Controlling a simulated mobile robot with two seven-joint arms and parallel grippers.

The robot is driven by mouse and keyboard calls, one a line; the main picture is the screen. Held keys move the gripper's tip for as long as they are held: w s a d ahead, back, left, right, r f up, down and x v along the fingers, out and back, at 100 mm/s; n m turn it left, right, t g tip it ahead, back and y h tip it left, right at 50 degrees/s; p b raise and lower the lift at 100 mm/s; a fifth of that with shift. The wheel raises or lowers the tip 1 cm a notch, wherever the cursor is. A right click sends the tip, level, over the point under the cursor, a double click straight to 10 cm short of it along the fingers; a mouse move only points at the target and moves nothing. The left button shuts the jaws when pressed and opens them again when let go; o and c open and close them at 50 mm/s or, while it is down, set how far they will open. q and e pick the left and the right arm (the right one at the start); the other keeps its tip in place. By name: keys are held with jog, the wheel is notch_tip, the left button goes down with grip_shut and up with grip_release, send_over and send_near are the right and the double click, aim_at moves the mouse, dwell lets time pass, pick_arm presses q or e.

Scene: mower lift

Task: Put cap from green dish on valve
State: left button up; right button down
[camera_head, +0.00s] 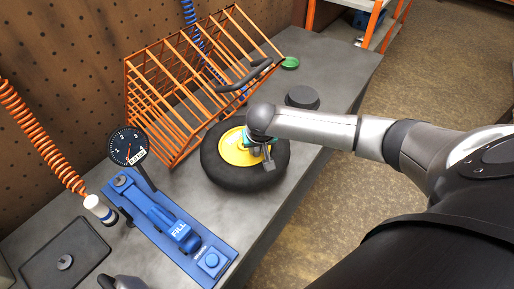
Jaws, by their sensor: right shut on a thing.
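The black tyre (222,172) with a yellow hub (232,150) lies flat on the grey bench. My right gripper (266,160) points down over the hub's right part. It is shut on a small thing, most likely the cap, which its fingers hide. The valve is also hidden or too small to make out. The green dish (290,63) is at the back of the bench, and I see no cap in it. My left gripper's fingers are not in view; only a grey part of mine shows at the bottom edge.
An orange wire cage (170,108) stands behind the tyre, with a black handle-like bar (246,78) at its right. A black round disc (302,96) lies behind my right arm. A blue fill station (172,228) with a gauge (127,146) and a dark tray (45,262) are at left.

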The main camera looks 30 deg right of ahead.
jog(key=c, duration=0.7)
grip_release()
jog(key=shift+f, duration=0.1)
jog(key=shift+c, duration=0.2)
jog(key=p+v, duration=0.2)
jog(key=v, duration=1)
